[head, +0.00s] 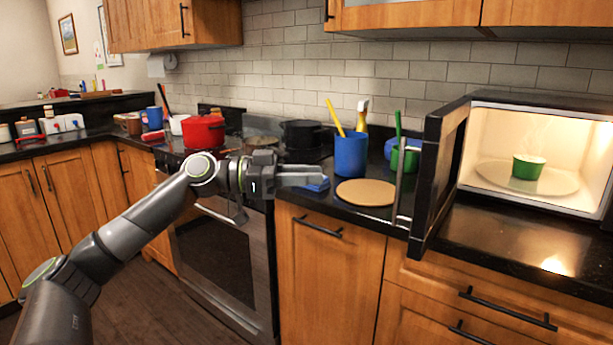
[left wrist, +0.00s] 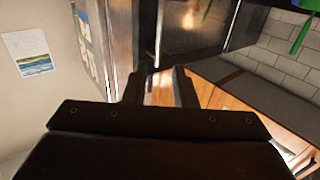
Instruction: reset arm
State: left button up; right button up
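My left arm reaches in from the left in the head view, with its gripper (head: 312,176) pointing right in front of the counter edge. In the left wrist view the two fingers of the gripper (left wrist: 158,84) stand apart with nothing between them. My right gripper shows in neither view. A microwave (head: 541,148) stands at the right with its door (head: 440,172) swung open.
A blue cup with utensils (head: 351,156), a round tan board (head: 366,193) and a green cup (head: 405,160) are on the counter. A red pot (head: 203,132) and a dark pot (head: 301,134) are on the stove. The open door juts out over the counter's front edge.

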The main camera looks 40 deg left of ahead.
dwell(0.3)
